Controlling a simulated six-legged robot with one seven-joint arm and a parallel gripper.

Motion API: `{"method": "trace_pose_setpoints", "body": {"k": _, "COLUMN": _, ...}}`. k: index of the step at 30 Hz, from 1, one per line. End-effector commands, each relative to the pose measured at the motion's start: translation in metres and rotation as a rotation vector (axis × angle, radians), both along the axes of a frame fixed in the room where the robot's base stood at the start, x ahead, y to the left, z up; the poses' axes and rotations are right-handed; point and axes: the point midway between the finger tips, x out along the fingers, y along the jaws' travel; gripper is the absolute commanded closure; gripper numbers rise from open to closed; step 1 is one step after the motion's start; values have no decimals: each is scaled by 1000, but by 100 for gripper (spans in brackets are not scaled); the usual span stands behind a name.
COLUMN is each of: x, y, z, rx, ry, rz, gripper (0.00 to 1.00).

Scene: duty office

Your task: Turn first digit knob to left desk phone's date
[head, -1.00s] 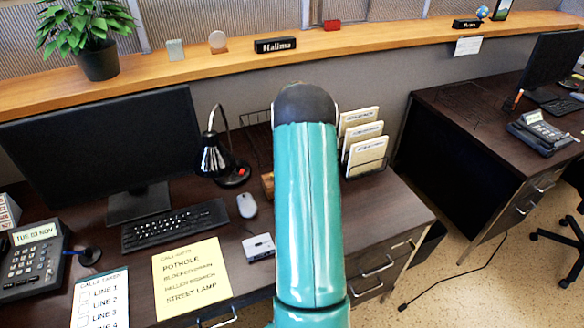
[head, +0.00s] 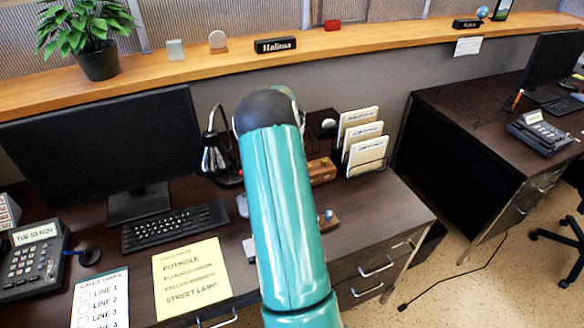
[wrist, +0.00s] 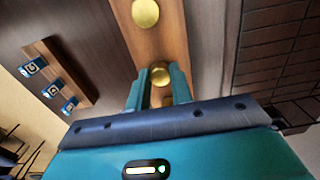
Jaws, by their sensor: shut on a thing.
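The left desk phone (head: 30,262) stands at the left edge of the desk, and its screen appears to read TUE 03 NOV. A wooden block (head: 322,170) sits behind my arm in the head view. In the wrist view its wood (wrist: 172,28) carries a brass knob (wrist: 160,70) and another brass knob (wrist: 145,12) further up. My gripper (wrist: 157,80) is shut on the nearer knob, with one finger on each side. A further brass part shows lower between the fingers. No digits are visible, and my arm hides the gripper in the head view.
A smaller wooden block (head: 328,221) with blue-and-white pieces lies nearby; it also shows at left in the wrist view (wrist: 62,78). A file rack (head: 368,165) stands close on the right. A black lamp (head: 214,158), keyboard (head: 175,226) and monitor (head: 95,140) are to the left.

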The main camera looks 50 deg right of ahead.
Motion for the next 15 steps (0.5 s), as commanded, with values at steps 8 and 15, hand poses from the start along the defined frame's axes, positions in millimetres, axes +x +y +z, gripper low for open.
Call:
{"method": "trace_pose_setpoints", "body": {"k": 8, "x": 1, "y": 1, "z": 0, "rx": 0, "ry": 0, "rz": -234, "gripper": 100}}
{"method": "trace_pose_setpoints", "body": {"k": 15, "x": 1, "y": 1, "z": 0, "rx": 0, "ry": 0, "rz": -373, "gripper": 100}}
